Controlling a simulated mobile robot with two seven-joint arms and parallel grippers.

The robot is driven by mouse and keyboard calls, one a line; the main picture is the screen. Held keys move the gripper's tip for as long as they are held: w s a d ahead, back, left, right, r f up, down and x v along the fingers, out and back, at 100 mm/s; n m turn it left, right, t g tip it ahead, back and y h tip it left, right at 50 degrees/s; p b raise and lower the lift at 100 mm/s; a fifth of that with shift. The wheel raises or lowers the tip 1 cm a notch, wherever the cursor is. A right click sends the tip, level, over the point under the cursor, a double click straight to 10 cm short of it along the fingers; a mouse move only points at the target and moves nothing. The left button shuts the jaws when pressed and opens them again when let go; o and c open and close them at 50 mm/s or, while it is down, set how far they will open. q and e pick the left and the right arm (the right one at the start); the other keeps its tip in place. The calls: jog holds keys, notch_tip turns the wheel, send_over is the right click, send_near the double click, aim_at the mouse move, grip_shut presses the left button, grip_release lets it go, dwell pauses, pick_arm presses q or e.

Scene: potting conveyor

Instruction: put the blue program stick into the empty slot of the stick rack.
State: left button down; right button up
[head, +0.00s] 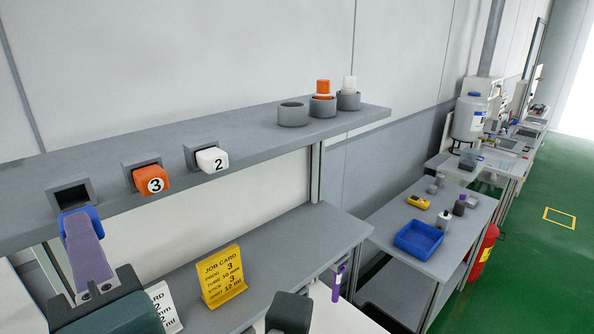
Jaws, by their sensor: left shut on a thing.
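The stick rack is a row of grey slot housings on the edge of the grey shelf in the head view. The leftmost housing (57,188) has a dark, empty opening. The other two hold an orange stick marked 3 (152,179) and a white stick marked 2 (212,160). My left gripper (80,226), with purple fingers, is shut on the blue program stick (94,213). Only a little blue shows at the fingertips, just below and in front of the empty opening. I cannot tell whether the stick touches the housing. My right gripper does not show clearly.
Three grey cups (293,115) stand at the shelf's right end, two holding orange and white pieces. A yellow job card (222,277) and a white card (164,306) stand on the lower bench. A blue tray (418,239) sits on a table to the right.

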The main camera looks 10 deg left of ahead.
pick_arm(q)
jog(key=shift+x, duration=0.85)
jog(key=shift+x, duration=1.45)
dwell(0.8)
jog(key=c, duration=0.6)
grip_release()
